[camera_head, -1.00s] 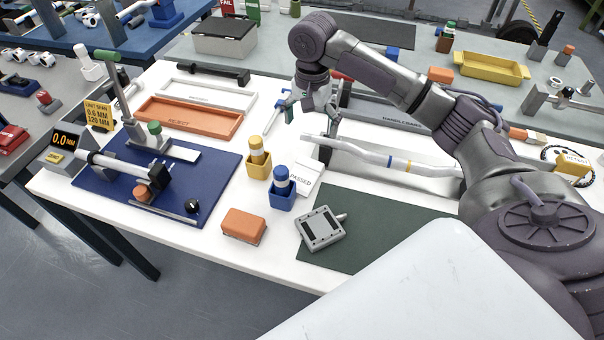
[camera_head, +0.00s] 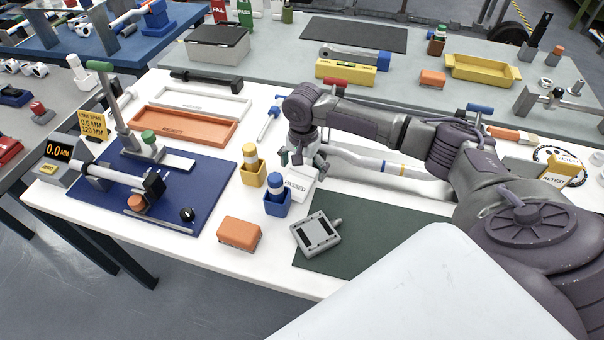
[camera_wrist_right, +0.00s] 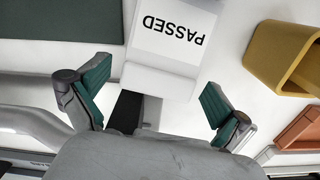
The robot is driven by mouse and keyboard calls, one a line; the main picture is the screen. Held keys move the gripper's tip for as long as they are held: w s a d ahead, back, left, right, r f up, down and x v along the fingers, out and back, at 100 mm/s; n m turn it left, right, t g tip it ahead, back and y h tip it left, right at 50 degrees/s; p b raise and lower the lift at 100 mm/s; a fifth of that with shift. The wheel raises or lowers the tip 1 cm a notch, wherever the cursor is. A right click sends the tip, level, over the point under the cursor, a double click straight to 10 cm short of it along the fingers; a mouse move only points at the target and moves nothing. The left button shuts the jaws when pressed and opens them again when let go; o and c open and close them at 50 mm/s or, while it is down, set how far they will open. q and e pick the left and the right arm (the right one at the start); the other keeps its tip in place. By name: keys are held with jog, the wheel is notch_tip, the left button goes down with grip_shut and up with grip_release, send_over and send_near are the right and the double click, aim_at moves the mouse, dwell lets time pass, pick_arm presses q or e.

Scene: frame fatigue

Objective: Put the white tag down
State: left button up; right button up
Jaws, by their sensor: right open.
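The white tag (camera_head: 298,184), printed PASSED, is on the white table just right of the blue holder (camera_head: 277,206). In the right wrist view the tag (camera_wrist_right: 172,35) lies just ahead of my fingers, its near white edge reaching toward the gap between them. My right gripper (camera_head: 302,157) is at the tag's far side in the head view. In the right wrist view the right gripper (camera_wrist_right: 152,98) is open, its green-padded fingers apart with nothing clamped between them. Whether the fingers touch the tag I cannot tell. My left gripper is not in view.
A yellow holder (camera_head: 253,172) stands close to the left. The green mat (camera_head: 385,238), grey device (camera_head: 315,233) and orange block (camera_head: 239,233) are nearer. White table (camera_head: 285,262) is bare in front.

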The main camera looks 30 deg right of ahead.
jog(key=shift+f, duration=0.6)
jog(key=c, duration=1.1)
